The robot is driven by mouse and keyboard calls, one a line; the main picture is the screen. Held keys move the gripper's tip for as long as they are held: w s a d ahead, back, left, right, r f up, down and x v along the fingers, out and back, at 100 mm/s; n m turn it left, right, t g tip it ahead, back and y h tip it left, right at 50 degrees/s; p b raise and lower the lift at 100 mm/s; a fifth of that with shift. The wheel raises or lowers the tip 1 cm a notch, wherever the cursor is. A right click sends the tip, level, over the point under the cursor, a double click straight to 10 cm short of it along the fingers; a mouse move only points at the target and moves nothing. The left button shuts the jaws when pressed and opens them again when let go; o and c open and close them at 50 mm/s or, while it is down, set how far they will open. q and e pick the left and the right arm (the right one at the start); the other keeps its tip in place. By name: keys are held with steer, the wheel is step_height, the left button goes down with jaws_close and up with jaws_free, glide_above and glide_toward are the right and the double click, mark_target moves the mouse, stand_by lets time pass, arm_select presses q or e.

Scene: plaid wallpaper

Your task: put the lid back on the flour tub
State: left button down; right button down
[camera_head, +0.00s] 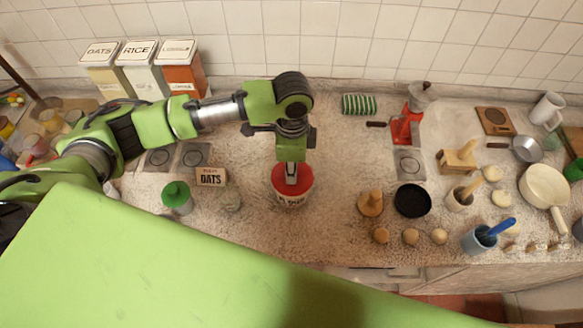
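The flour tub (290,201) is a round white tub with dark lettering, partly hidden by my gripper. It stands on the speckled counter near the middle of the view. A red lid (278,175) shows at its top; I cannot tell whether it is fully seated or just above the rim. My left gripper (291,181) points straight down at the lid's centre, its fingers close together, and looks shut on the lid's handle, which is hidden. My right gripper is not in view.
Right are a wooden piece (371,203) and a black pan (412,200). A striped green roll (358,104) lies behind. Counter between tub and wooden piece is clear.

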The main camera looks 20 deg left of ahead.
arm_select(q)
steer(key=c, duration=1.3)
jaws_free()
steer(key=shift+r, duration=3.5)
jaws_close()
steer(key=shift+f, duration=0.1)
